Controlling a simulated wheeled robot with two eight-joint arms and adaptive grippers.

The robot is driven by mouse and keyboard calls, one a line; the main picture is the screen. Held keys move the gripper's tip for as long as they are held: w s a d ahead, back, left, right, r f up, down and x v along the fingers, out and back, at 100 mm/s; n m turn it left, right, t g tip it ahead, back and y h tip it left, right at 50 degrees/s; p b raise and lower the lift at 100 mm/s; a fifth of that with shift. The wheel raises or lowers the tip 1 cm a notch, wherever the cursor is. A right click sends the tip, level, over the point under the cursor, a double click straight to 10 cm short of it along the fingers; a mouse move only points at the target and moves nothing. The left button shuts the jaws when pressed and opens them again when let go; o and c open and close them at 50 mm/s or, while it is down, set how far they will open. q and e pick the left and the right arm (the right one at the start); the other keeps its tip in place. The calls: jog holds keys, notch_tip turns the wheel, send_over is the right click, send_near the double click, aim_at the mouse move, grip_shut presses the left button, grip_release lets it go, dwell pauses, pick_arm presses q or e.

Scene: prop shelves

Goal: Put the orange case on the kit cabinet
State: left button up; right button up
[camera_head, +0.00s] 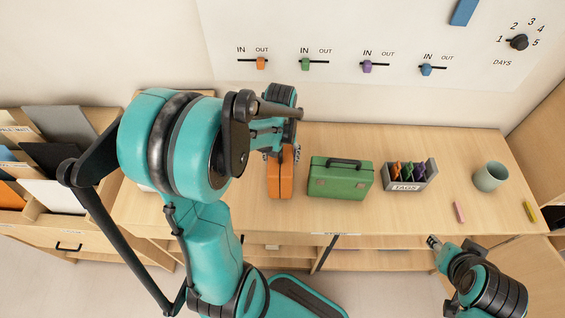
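The orange case (281,184) stands upright on the wooden cabinet top (240,215), left of the green case. My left gripper (279,152) is at the upper end of the orange case, and its fingers overlap it in the view. My own arm hides part of the gripper, so I cannot tell whether it is closed on the case. My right gripper (434,242) is low at the front edge, right of centre, apart from the cases. Its fingers are too small to read. I cannot tell which piece of furniture is the kit cabinet.
A green case (341,180) stands beside the orange one. Further right are a grey tag box (411,184), a green cup (490,177), a pink stick (459,212) and a yellow stick (529,212). A sorter with folders (60,124) is at left. Labelled sliders are on the wall.

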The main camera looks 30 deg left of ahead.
pick_arm(q)
jog(key=shift+f, duration=1.25)
jog(key=shift+f+b, duration=0.15)
jog(key=shift+b, duration=0.25)
jog(key=o, duration=1.7)
